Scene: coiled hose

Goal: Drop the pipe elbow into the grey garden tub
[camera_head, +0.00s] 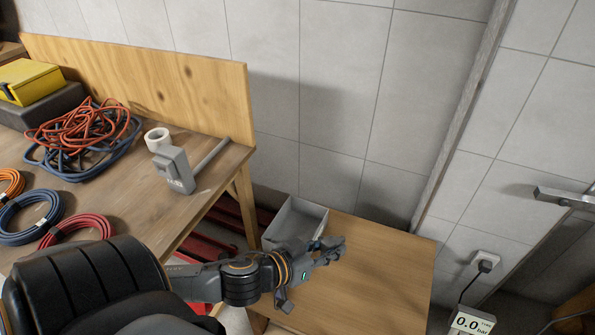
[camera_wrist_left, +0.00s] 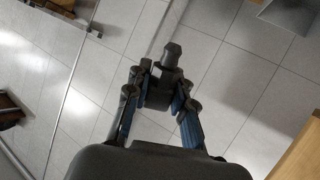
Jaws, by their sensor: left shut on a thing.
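The grey garden tub (camera_head: 287,222) is an open rectangular box on a low wooden table in the head view. My left gripper (camera_head: 318,254) is in front of the tub, covering part of its near side. In the left wrist view, my left gripper (camera_wrist_left: 158,92) is shut on a dark grey pipe elbow (camera_wrist_left: 172,58), whose rounded end sticks out past the fingertips. In the head view the elbow is hard to tell apart from the dark fingers. The elbow's height above the table is hard to judge. My right gripper is not in view.
The low table (camera_head: 385,270) is bare to the right of the tub. A workbench (camera_head: 130,205) at left carries coiled hoses (camera_head: 85,130), a grey tool (camera_head: 175,170) and a yellow case (camera_head: 28,80). A tiled wall stands behind.

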